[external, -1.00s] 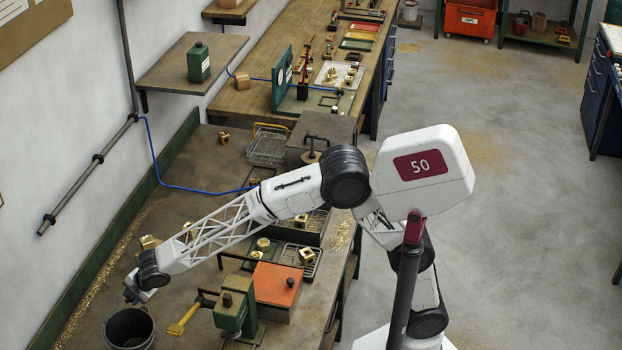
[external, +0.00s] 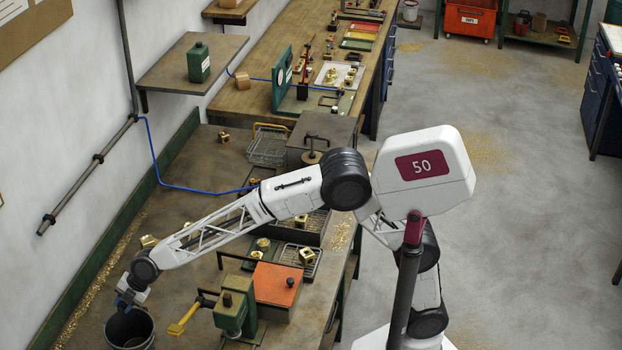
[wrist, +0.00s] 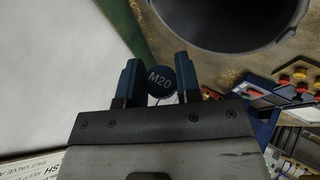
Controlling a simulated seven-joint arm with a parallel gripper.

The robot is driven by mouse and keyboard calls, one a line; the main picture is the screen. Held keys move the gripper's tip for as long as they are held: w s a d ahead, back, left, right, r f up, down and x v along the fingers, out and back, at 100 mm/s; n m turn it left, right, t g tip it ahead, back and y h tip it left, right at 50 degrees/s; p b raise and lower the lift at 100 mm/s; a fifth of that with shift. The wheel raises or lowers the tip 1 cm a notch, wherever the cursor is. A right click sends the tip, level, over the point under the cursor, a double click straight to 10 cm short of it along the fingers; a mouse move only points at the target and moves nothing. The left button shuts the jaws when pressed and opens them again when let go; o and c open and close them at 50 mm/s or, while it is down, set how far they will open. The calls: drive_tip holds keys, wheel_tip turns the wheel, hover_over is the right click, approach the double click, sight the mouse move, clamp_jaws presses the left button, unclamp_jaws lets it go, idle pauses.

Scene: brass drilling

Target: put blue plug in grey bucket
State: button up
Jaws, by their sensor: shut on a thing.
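The blue plug (wrist: 160,81) shows in the wrist view as a round dark blue piece marked M20. It is held between the two blue fingers of my gripper (wrist: 158,84), which is shut on it. The grey bucket (external: 131,330) stands on the bench at the lower left of the external view, and its dark round opening (wrist: 222,18) shows at the top of the wrist view. My gripper (external: 124,303) is at the far left rim of the bucket in the external view. In the wrist view the plug is beside the opening. The plug itself is too small to make out in the external view.
A green device (external: 233,305) with a yellow-handled lever stands right of the bucket, beside an orange-topped box (external: 277,284). Brass parts lie around the bench. The wall and its green edging (external: 96,262) run along the left.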

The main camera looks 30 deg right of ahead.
drive_tip(key=shift+s+f, duration=0.1)
idle(0.6)
wheel_tip(320, 180, down, 10)
drive_tip(key=shift+r, duration=0.25)
idle(0.8)
drive_tip(key=o, duration=1)
drive_tip(key=shift+r, duration=0.1)
drive_tip(key=shift+r, duration=3.4)
